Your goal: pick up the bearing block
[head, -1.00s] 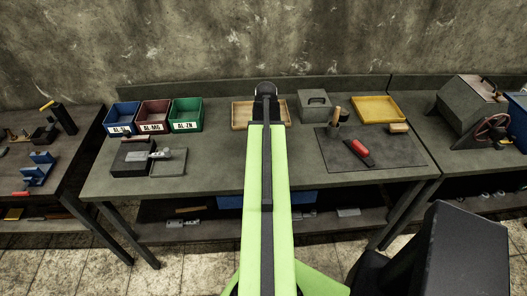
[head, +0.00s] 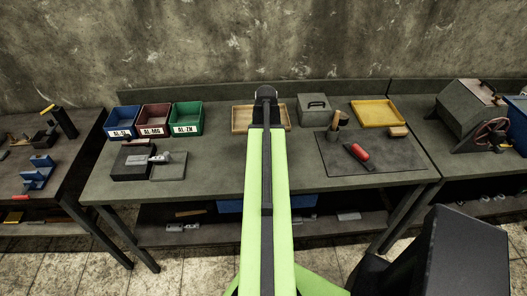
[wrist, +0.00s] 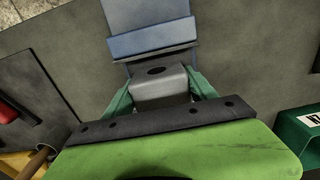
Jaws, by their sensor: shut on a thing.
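The bearing block (wrist: 160,90) is a small grey block with a dark round hole in its top face, seen in the wrist view. My gripper (wrist: 161,86) is shut on it, with one green finger at each side. I cannot tell whether the block touches the bench below it. In the head view my green arm reaches straight ahead over the middle bench, and its own links hide the gripper and the block.
The bench (head: 215,172) has labelled bins at its back left, including a green bin (head: 187,118). A wooden tray (head: 241,118) lies behind my arm. A grey lidded box (head: 314,112), yellow tray (head: 378,113) and dark mat (head: 395,160) with a red-handled tool (head: 359,152) are right.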

